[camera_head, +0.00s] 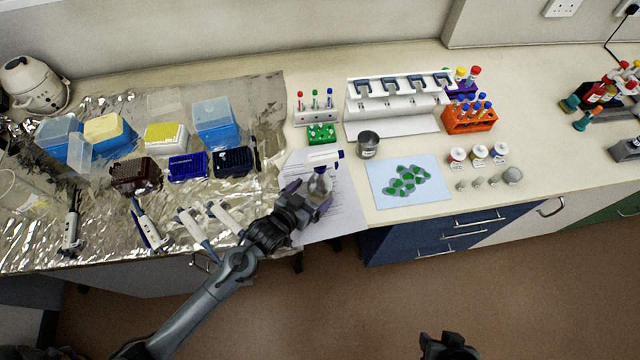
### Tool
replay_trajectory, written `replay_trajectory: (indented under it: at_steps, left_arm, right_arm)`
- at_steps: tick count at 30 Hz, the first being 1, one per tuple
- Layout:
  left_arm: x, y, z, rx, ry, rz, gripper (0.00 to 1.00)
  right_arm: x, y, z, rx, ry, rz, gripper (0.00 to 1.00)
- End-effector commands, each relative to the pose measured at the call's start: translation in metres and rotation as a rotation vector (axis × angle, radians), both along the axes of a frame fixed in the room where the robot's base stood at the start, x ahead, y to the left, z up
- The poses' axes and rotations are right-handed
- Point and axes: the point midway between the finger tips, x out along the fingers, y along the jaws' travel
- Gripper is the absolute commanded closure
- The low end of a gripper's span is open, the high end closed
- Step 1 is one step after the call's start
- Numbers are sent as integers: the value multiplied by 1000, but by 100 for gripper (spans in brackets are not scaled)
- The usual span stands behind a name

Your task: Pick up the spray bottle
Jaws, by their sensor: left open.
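The spray bottle (320,183) stands upright on the bench, on white paper sheets (344,208). It has a clear body, a white spray head and a blue nozzle pointing right. My left gripper (308,196) is open at the near side of the bottle, with its purple-tipped fingers spread toward the lower body. Whether a finger touches the bottle cannot be told. The gripper hides part of the bottle's base. A dark part of my right arm (447,346) shows at the bottom edge, over the floor, and its finger state is unclear.
Foil with pipettes (194,228) and tip boxes (232,160) lies left. A green tube rack (321,134) and a metal cup (368,144) stand close behind the bottle. A blue mat with green pieces (382,196) lies right. The bench's front edge is close.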

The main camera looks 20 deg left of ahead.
Motion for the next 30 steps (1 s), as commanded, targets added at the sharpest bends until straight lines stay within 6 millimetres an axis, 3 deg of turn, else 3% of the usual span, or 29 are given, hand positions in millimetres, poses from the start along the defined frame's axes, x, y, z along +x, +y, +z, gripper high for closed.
replay_trajectory:
  at_steps: [9,20,30]
  left_arm:
    - [35,-12,-11,0,-1,0,0]
    - [40,-13,-14,-1,-1,-1,2]
    - [40,-13,-14,-1,0,0,54]
  right_arm:
    - [0,1,1,5,1,-3,57]
    - [0,0,1,0,1,1,57]
    - [0,-2,1,-7,1,5,57]
